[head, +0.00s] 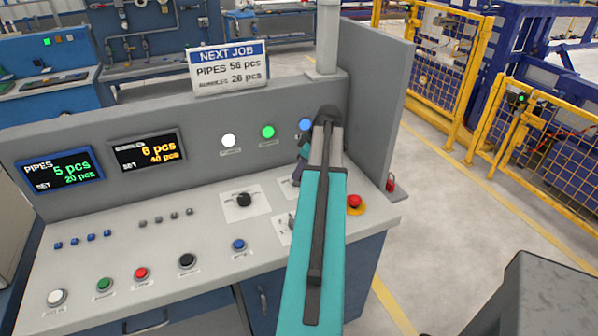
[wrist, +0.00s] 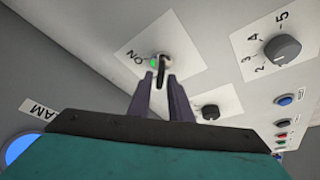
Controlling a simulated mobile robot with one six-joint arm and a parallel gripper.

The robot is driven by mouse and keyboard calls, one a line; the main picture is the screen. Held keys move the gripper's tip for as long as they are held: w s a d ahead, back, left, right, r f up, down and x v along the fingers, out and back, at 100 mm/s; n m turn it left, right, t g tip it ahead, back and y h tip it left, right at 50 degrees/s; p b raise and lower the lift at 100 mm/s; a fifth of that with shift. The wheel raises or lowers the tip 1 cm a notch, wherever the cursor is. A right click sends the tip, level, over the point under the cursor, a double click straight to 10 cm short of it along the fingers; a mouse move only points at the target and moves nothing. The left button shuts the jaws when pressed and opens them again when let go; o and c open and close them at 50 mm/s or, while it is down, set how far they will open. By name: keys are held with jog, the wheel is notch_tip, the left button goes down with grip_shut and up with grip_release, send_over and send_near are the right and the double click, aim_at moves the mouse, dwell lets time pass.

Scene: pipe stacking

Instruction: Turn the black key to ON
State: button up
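The black key (wrist: 162,76) stands in its switch on a white plate (wrist: 178,40) in the wrist view. A green mark and the word ON, seen upside down, lie just left of the key. My gripper (wrist: 159,82) reaches to the key with its two dark fingers spread, one on each side of it. I see no clear contact. In the head view my teal arm and gripper (head: 303,150) cover the key; only an edge of its plate (head: 284,187) shows. Whether the key points at ON is hard to tell.
A black knob (wrist: 210,112) and a numbered dial (wrist: 283,48) sit near the key. A red emergency button (head: 354,201) is right of my arm. The back panel (head: 205,145) with lamps rises close behind. Several push buttons line the console's front.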

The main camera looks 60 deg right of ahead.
grip_shut()
jog(key=shift+a, duration=0.1)
jog(key=shift+m, duration=0.5)
jog(key=m+h+b, duration=0.1)
jog(key=m, duration=0.2)
jog(key=shift+a+h, duration=0.15)
jog(key=shift+h, duration=0.15)
jog(key=m, duration=0.2)
jog(key=m+h, duration=0.1)
jog(key=m, duration=0.1)
jog(key=shift+a+m+g+h+b, duration=0.15)
jog(key=shift+m+g+h+b, duration=0.15)
jog(key=shift+m+g+b, duration=0.1)
jog(key=m, duration=0.1)
jog(key=m+g, duration=0.1)
jog(key=m, duration=0.1)
jog(key=m+h, duration=0.1)
jog(key=m, duration=0.1)
jog(key=shift+w, duration=0.25)
jog(key=shift+w+a+m+g+h, duration=0.15)
jog(key=shift+m+g, duration=0.3)
jog(key=shift+m, duration=0.55)
jog(key=shift+s+d+m+g+h, duration=0.1)
jog(key=shift+m+g+h, duration=0.25)
jog(key=shift+m, duration=0.65)
jog(key=shift+a, duration=0.1)
